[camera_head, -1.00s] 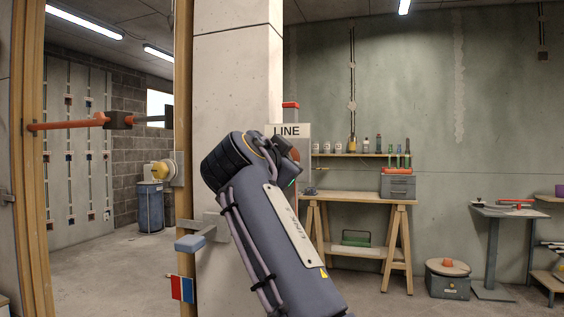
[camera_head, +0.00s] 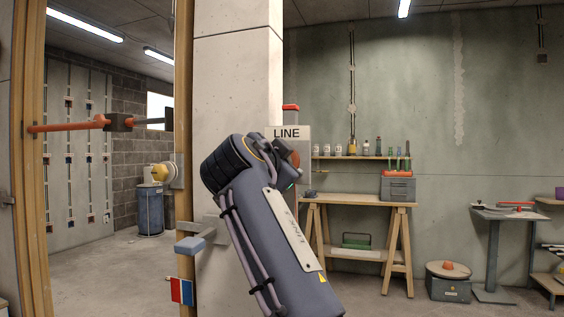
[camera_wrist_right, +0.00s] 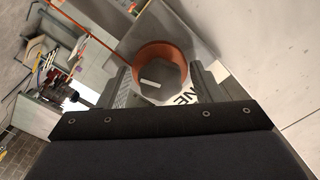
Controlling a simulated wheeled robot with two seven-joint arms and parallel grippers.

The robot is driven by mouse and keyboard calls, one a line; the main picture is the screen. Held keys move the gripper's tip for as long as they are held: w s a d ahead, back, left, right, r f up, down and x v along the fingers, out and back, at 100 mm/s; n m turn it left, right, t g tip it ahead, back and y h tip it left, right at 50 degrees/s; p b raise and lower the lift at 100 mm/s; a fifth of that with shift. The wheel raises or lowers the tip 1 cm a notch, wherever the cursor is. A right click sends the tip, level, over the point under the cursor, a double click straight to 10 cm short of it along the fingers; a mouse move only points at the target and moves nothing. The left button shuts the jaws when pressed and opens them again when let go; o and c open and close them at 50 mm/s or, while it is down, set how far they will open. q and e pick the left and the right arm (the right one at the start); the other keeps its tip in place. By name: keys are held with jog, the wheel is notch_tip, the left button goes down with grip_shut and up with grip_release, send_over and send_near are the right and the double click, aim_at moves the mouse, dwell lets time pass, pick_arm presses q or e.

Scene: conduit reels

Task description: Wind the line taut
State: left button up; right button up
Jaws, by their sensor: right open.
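The LINE sign (camera_head: 287,133) is on a grey box at the pillar's right edge, with a red piece on top. My right arm covers most of the box's lower part. My right gripper (camera_head: 286,152) is at the box, partly hidden by its own wrist. In the right wrist view, an orange-red round drum or knob (camera_wrist_right: 163,52) with a grey face lies between the parted fingers of this gripper (camera_wrist_right: 162,82). I cannot tell whether they touch it. A thin orange line or rod (camera_wrist_right: 82,26) runs to the upper left. My left gripper is not in view.
The concrete pillar (camera_head: 235,60) stands close beside my right arm. An orange bar (camera_head: 70,126) with a dark block crosses the doorway at left. A blue-grey lever (camera_head: 190,244) sticks out below. A workbench (camera_head: 360,198) stands behind at right, with open floor before it.

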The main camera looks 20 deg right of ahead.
jog(key=b+v, duration=0.2)
jog(key=v, duration=0.5)
jog(key=shift+s+a, duration=0.25)
jog(key=shift+s, duration=0.05)
jog(key=shift+f, duration=0.1)
